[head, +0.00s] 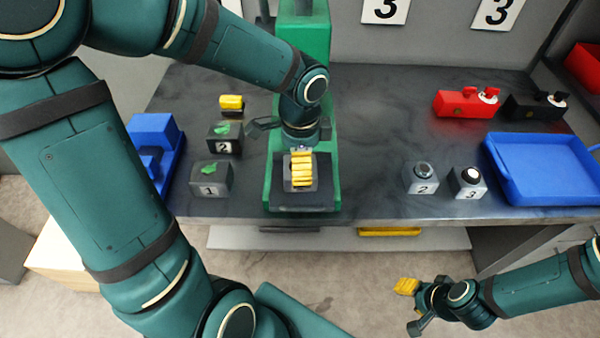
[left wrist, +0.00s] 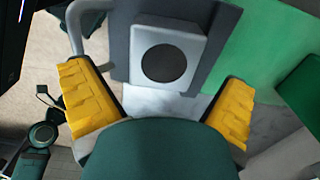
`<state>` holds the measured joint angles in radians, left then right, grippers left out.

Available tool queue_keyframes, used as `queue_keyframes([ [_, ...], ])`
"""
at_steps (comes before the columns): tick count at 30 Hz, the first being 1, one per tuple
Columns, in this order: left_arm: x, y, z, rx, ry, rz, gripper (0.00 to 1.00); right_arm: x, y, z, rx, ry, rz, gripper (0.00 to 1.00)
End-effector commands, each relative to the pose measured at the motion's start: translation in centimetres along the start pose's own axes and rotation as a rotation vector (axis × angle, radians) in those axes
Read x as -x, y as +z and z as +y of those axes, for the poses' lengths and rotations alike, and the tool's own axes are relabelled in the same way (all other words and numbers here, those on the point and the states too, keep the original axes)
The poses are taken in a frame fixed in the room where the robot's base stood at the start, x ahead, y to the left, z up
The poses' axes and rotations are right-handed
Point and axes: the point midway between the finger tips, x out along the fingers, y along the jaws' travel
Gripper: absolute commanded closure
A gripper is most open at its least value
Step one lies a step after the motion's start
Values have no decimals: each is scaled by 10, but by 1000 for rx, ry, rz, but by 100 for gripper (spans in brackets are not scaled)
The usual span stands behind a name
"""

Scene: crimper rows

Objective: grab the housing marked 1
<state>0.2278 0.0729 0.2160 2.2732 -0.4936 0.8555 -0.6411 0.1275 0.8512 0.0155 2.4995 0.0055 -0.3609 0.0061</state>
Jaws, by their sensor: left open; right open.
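A dark grey block marked 1 (head: 210,180), with a green piece on top, stands on the left of the table. A block with a dark round disc on its face sits in the green press (head: 268,190); it shows in the left wrist view (left wrist: 165,62) between the yellow fingers, and I see no number on it. My left gripper (head: 302,168) is open over this block, its fingers hiding part of it in the head view. It also shows in the left wrist view (left wrist: 160,95). My right gripper (head: 412,308) is open and empty, in front of the table at lower right.
Blocks marked 2 (head: 422,178) and 3 (head: 468,183) stand to the right. Another block marked 2 (head: 224,138) stands behind block 1, a yellow piece (head: 231,102) behind that. A red tool (head: 458,104) lies back right.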

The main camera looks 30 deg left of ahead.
Motion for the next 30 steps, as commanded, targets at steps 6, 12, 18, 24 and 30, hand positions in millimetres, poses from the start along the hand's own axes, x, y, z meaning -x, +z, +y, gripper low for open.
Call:
queue_keyframes([
  [6, -23, 1, -2, 0, 4, -1, 0, -7, 3, 2, 2, -1, -5, 53],
  [12, -50, 1, -4, 0, 2, -1, 0, -14, 6, 5, 4, -1, -13, 53],
  [18, -51, 1, -4, 1, 0, 1, 0, -14, 6, 5, 4, -2, -14, 53],
  [24, -51, 1, -4, 0, 0, 0, 53, -13, 6, 5, 4, -2, -14, 53],
  [30, -51, 1, -4, 0, 0, 0, 64, -14, 6, 5, 4, -1, -14, 53],
])
